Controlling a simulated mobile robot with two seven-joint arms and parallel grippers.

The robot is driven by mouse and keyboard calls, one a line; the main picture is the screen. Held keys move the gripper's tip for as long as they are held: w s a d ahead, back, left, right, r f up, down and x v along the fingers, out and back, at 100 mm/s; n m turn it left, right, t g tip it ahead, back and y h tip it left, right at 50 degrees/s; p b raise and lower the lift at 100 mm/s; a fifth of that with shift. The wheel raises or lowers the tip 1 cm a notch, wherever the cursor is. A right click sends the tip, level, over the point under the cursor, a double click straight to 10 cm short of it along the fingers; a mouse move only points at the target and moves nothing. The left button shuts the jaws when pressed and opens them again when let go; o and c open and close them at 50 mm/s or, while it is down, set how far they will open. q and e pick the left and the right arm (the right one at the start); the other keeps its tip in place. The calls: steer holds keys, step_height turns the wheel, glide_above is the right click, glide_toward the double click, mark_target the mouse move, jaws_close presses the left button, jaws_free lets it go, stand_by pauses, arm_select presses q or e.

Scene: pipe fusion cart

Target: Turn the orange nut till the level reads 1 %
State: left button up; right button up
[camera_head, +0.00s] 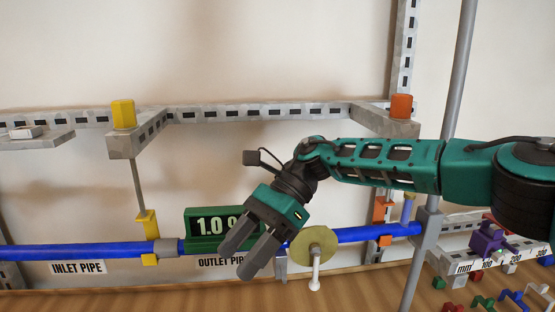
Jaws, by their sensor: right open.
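The orange nut (401,106) sits on top of a grey bracket at the upper right, with my right arm passing below it. My left gripper does not show.
A blue pipe (90,251) runs across, with a yellow clamp (149,237) and an orange clamp (384,211). A yellow nut (123,114) tops the left bracket. A round tan disc (314,246) stands right of my gripper. Small coloured parts lie at the lower right.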

steer(key=s+a+f+m+y, duration=0.2)
steer(key=s+a+m+y, duration=0.6)
steer(key=a+m+y, duration=0.45)
steer(key=w+d+f+m+t+h, duration=0.35)
steer(key=d+f+m+t, duration=0.35)
steer(key=m+t, duration=0.65)
steer(key=w+d+f+m+t+h, duration=0.3)
steer(key=d+f+m+t+h, duration=0.4)
steer(key=m, duration=1.2)
steer(key=s+d+f+m+g+h, duration=0.1)
steer(key=s+d+f+m+h, duration=0.3)
steer(key=d, duration=0.6)
steer(key=s+d+f+m+g+h, duration=0.2)
steer(key=s+d+f+m+h, duration=0.2)
steer(key=s+d+f+m, duration=0.4)
steer(key=s+d+f, duration=0.2)
steer(key=d+f, duration=0.1)
steer(key=f, duration=0.2)
steer(key=shift+d+m, duration=0.25)
steer(key=shift+m, duration=0.05)
steer(key=shift+f, duration=0.1)
steer(key=shift+c, duration=0.2)
